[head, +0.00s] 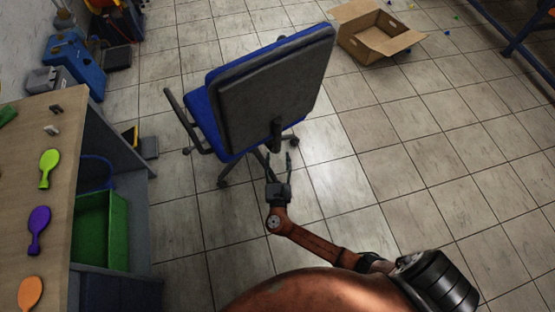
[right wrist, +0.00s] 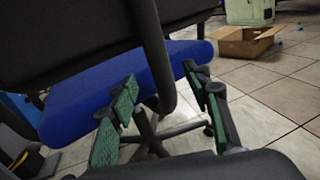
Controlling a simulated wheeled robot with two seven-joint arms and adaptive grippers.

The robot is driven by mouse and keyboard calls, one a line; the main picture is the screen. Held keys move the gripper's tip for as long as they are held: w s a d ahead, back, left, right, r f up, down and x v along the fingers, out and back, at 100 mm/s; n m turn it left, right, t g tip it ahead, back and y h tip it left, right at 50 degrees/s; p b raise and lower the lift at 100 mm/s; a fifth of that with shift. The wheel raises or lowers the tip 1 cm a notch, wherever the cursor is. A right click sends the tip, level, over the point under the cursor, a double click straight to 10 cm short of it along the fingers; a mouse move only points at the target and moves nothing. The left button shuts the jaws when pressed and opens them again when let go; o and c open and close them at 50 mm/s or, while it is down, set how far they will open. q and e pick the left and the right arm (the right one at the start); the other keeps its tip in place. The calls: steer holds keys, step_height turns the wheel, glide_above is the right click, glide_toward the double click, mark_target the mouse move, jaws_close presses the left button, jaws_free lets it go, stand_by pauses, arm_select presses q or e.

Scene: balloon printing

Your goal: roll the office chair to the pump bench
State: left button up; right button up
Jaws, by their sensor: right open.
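The office chair (head: 265,90) has a blue seat and a dark backrest whose rear faces me. It stands on its wheels on the tiled floor. My right gripper (head: 278,163) is open just behind and below the backrest. In the right wrist view, the chair's dark curved back post (right wrist: 150,45) comes down between the two green-padded fingers (right wrist: 160,98). I cannot tell whether the post lies between them or just beyond, and no contact is clear. A wood-topped bench (head: 20,165) stands at the left; no pump is clear on it. My left gripper is not in view.
Flat balloon shapes in green (head: 48,168), purple (head: 38,230) and orange (head: 30,293) lie on the bench. A green bin (head: 100,230) sits under it. An open cardboard box (head: 375,35) lies beyond the chair. The floor to the right is mostly clear.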

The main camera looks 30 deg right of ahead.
mark_target(278, 147)
steer(key=shift+w+d, duration=0.25)
steer(key=shift+w, duration=0.15)
steer(key=b+x, duration=0.1)
steer(key=x, duration=0.2)
steer(key=shift+w+d+f+b, duration=0.2)
steer(key=shift+w+b, duration=0.1)
steer(key=shift+b, duration=0.05)
steer(key=shift+x, duration=0.95)
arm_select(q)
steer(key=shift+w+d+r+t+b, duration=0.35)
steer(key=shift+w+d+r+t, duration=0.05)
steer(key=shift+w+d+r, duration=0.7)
arm_select(e)
steer(key=shift+w+d+r, duration=0.15)
steer(key=shift+w+d, duration=0.15)
steer(key=shift+w, duration=0.2)
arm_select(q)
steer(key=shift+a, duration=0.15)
arm_select(e)
steer(key=shift+c, duration=0.3)
jaws_close()
